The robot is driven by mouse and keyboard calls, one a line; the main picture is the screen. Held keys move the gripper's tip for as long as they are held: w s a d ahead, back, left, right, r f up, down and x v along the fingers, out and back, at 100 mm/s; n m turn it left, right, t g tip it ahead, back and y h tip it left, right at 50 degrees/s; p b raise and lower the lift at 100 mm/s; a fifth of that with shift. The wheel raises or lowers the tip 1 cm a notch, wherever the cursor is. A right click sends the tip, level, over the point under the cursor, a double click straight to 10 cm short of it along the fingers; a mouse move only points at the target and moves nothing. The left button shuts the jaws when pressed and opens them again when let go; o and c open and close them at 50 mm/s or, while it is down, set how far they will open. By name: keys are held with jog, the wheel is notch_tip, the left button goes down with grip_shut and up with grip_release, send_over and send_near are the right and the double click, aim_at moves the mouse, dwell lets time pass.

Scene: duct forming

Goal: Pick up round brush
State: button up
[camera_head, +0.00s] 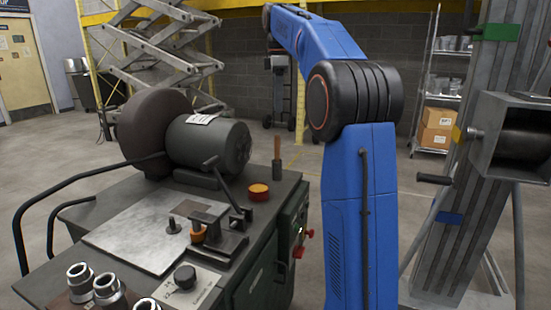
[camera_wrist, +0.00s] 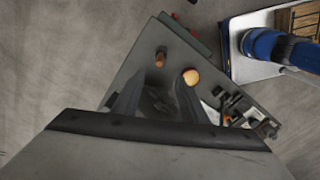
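The round brush appears to be the slim upright piece with a brown wooden-looking top (camera_head: 277,150) at the back right corner of the dark machine bench, near the motor. It also shows from above in the wrist view (camera_wrist: 160,57), near the bench corner. Its bristles cannot be made out. My gripper (camera_wrist: 160,80) is open and empty, with its two dark fingers apart. The brush shows just beyond the fingertips in the wrist view; the distance between them is unclear.
The dark bench (camera_head: 270,225) also carries a motor (camera_head: 215,146) with a large wheel, a metal plate (camera_head: 140,238), a lever clamp and several metal sockets. A grey column (camera_head: 470,185) stands at right.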

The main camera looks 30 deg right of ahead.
aim_at(277, 142)
jog(key=f, duration=1.5)
jog(key=shift+w, duration=0.3)
grip_shut()
